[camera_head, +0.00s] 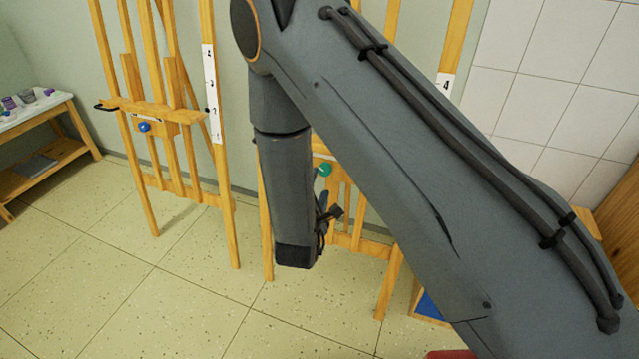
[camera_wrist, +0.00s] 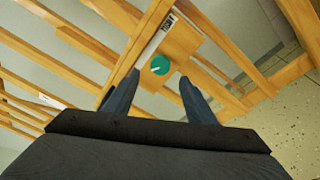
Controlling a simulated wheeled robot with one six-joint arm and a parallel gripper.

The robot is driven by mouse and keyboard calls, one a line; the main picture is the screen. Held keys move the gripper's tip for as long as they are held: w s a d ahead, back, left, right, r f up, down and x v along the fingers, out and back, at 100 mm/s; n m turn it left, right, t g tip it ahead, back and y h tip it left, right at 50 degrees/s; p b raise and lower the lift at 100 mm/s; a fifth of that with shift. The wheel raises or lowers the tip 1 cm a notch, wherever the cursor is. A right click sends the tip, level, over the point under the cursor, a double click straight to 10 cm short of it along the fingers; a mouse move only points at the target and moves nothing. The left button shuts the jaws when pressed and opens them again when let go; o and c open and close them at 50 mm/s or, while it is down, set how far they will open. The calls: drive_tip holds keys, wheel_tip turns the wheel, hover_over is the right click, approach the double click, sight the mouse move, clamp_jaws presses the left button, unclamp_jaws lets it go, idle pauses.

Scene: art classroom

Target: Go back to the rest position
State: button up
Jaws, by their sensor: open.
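My gripper (camera_wrist: 158,98) is open in the wrist view, with its two dark blue fingers apart. A round green knob (camera_wrist: 160,65) on a wooden easel shows between and beyond the fingertips, and nothing is seen held. In the head view my grey arm crosses the middle and right, and its forearm hangs down in front of the easel. The green knob (camera_head: 323,170) shows just right of the forearm. The fingers are mostly hidden in the head view.
A wooden easel with a blue knob (camera_head: 144,127) stands to the left. A low table (camera_head: 50,103) with small items stands at the far left. A white tiled wall (camera_head: 560,60) and a wooden cabinet (camera_head: 622,215) are at the right. The floor at the front left is clear.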

idle(0.4)
drive_tip(key=s+d+r+m+g+y, duration=0.25)
drive_tip(key=d+r+m+g, duration=0.35)
drive_tip(key=m, duration=0.4)
drive_tip(key=s+d+r+m+g, duration=0.3)
drive_tip(key=s+d, duration=0.4)
drive_tip(key=s, duration=0.4)
drive_tip(key=s+d+r+m+g, duration=0.4)
drive_tip(key=s+d+m+g, duration=0.2)
drive_tip(key=s, duration=0.5)
drive_tip(key=shift+s+d+m, duration=0.3)
drive_tip(key=shift+d+m, duration=0.65)
drive_tip(key=shift+m, duration=0.25)
